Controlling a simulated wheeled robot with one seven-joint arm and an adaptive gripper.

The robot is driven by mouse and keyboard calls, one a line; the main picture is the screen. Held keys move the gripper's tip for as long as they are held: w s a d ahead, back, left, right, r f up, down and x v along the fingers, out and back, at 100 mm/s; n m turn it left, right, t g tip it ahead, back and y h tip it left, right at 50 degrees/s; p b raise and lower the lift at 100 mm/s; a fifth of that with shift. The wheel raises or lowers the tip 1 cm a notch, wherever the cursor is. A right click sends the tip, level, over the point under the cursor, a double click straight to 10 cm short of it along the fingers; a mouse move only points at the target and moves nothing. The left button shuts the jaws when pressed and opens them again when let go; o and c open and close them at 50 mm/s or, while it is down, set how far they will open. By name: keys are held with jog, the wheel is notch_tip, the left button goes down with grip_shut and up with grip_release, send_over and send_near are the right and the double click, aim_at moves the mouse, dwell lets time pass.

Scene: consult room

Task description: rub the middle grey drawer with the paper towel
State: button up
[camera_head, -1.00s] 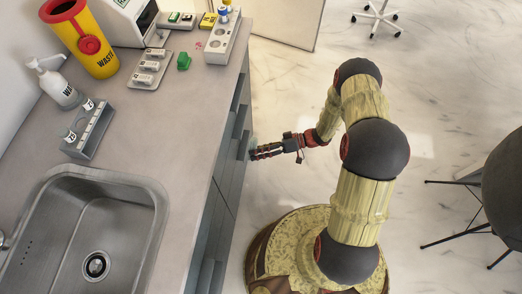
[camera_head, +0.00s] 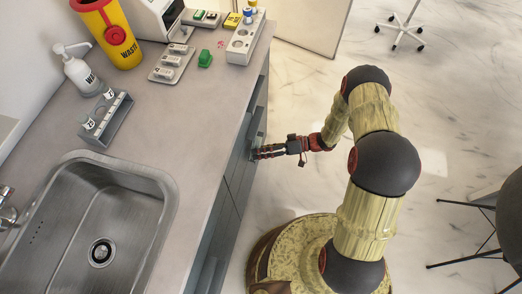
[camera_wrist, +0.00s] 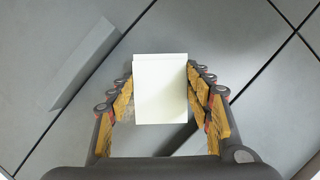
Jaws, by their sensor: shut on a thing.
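In the wrist view a white folded paper towel (camera_wrist: 160,90) sits between the two fingers of my gripper (camera_wrist: 160,92), which is shut on it. Its far edge lies over a grey drawer front (camera_wrist: 225,50), seen at a slant with dark gaps around it. I cannot tell whether the towel touches the front. In the head view my gripper (camera_head: 258,153) is at the grey drawer fronts (camera_head: 240,165) below the counter edge. The towel is too small or hidden to make out there. Which drawer of the stack it faces is not clear.
The counter (camera_head: 190,150) holds a sink (camera_head: 110,210), a pump bottle (camera_head: 80,72), a yellow waste bin (camera_head: 112,35) and a grey holder (camera_head: 108,118). A grey handle (camera_wrist: 85,65) sticks out beside the towel in the wrist view.

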jog(key=shift+w+a+b, duration=0.15)
jog(key=shift+w+a, duration=0.05)
jog(key=shift+a, duration=0.3)
jog(key=shift+w+a+b, duration=0.15)
jog(key=shift+a, duration=0.3)
dwell(0.4)
jog(key=shift+w+d, duration=0.25)
jog(key=shift+w, duration=0.35)
jog(key=shift+w+d, duration=0.3)
jog(key=shift+w, duration=0.3)
jog(key=shift+w+d, duration=0.25)
jog(key=shift+w, duration=0.35)
jog(key=shift+w+d, duration=0.6)
jog(key=shift+w, duration=1.4)
jog(key=shift+s+a+p, duration=0.2)
jog(key=shift+s+a, duration=0.3)
jog(key=shift+s, duration=0.8)
jog(key=shift+s+a+p, duration=0.25)
jog(key=shift+s+a, duration=0.2)
jog(key=shift+s, duration=0.85)
jog(key=shift+s+a+p, duration=0.2)
jog(key=shift+s+a, duration=0.3)
jog(key=shift+s, duration=0.8)
jog(key=shift+d, duration=0.15)
